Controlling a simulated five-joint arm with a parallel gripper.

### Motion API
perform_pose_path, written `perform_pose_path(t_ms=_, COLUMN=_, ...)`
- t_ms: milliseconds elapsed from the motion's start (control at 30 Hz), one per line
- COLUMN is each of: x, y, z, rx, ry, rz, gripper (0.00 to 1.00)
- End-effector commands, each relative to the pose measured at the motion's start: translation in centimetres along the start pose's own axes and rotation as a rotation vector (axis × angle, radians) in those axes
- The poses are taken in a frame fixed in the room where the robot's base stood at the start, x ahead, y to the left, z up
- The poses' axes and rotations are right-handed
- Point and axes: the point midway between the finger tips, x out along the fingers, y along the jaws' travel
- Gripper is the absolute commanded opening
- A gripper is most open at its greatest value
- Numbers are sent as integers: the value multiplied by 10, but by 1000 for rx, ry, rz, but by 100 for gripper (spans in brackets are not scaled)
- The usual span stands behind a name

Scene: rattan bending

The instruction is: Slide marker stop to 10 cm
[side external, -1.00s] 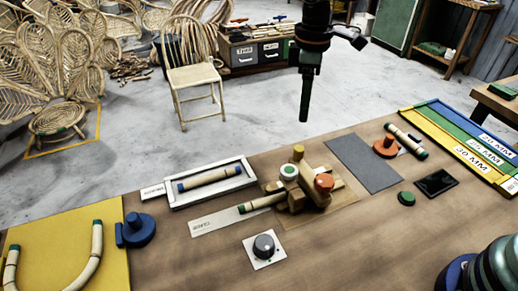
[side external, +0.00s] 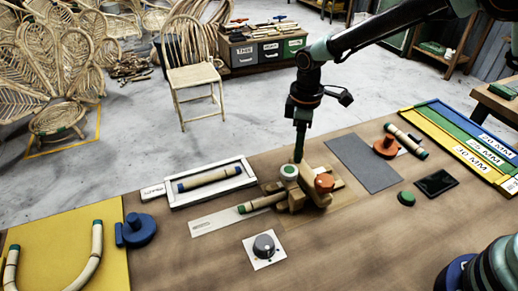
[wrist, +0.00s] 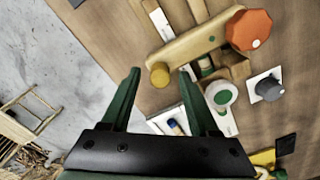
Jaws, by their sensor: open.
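A wooden bending jig (side external: 310,195) stands mid-table with an orange knob (side external: 324,183) and a white round cap with a green centre (side external: 289,172). A rattan piece (side external: 262,202) sticks out of its left side, over a pale marked strip (side external: 215,221). My gripper (side external: 299,160) points down at the jig's back end. In the wrist view my gripper (wrist: 160,74) is open, and a yellow peg (wrist: 159,76) shows between its fingertips; contact cannot be told. The peg is hidden in the side view. No part is clearly labelled as the marker stop.
A white tray with a rattan piece (side external: 246,166) lies left of the jig. A blue knobbed block (side external: 139,230) sits by the yellow board (side external: 110,268). A grey dial (side external: 263,246) is in front. A grey mat (side external: 362,162) to the right is bare.

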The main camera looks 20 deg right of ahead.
Motion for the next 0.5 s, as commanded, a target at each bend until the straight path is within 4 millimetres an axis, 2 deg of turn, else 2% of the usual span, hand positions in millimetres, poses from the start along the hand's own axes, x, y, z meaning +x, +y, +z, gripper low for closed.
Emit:
perform_pose_path(t_ms=167, x=0, y=0, z=0, rx=0, ry=0, rz=0, gripper=61)
perform_pose_path(t_ms=300, x=0, y=0, z=0, rx=0, ry=0, rz=0, gripper=7)
perform_pose_path(t_ms=333, x=0, y=0, z=0, rx=0, ry=0, rz=0, gripper=0)
perform_pose_path(t_ms=500, x=0, y=0, z=0, rx=0, ry=0, rz=0, gripper=0)
